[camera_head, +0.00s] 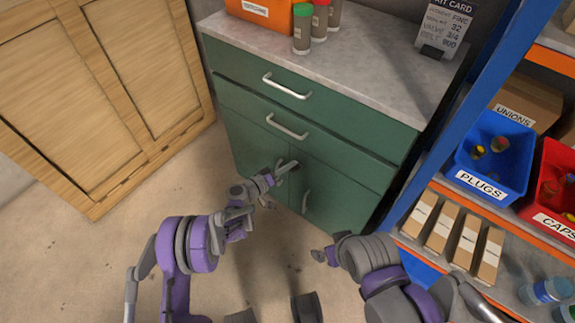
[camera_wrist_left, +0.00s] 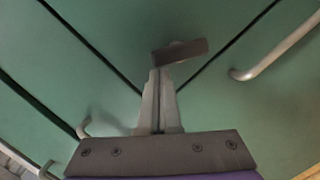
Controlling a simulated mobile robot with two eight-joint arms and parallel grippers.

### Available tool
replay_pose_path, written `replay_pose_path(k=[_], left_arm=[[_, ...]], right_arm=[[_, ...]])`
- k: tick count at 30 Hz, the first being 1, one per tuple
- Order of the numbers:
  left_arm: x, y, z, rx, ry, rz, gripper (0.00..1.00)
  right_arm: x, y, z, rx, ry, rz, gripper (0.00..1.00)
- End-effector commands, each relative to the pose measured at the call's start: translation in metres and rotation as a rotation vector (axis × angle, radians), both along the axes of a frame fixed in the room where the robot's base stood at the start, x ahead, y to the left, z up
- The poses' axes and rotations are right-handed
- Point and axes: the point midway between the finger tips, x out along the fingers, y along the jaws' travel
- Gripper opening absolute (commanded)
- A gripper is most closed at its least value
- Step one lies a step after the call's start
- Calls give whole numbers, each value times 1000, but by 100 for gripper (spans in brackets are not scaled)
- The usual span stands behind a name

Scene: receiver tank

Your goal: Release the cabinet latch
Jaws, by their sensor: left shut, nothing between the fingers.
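The green cabinet (camera_head: 335,190) has two drawers above two doors. The latch (camera_wrist_left: 180,51) is a small dark bar on the cabinet front, just beyond my left fingertips in the left wrist view; in the head view it is small and partly hidden by the gripper. My left gripper (camera_head: 284,169) is at the top of the doors, its fingers together and empty. In the left wrist view the shut fingers (camera_wrist_left: 160,78) point at the latch's lower edge; I cannot tell whether they touch it. My right gripper (camera_head: 322,256) is low in front of the cabinet, its jaws unclear.
Bar handles (camera_head: 287,127) stick out from the drawers, and a door handle (camera_head: 306,202) is right of my left gripper. A blue-posted shelf (camera_head: 466,112) with bins and boxes stands close on the right. A wooden cupboard (camera_head: 95,85) is at left. Floor between is clear.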

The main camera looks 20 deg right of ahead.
Motion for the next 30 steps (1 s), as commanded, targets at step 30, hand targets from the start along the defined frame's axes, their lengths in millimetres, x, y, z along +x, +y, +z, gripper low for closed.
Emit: replay_pose_path(k=[30], left_arm=[[-19,-15,-2,355,-456,-2,0]], right_arm=[[0,0,2,0,-1,0,100]])
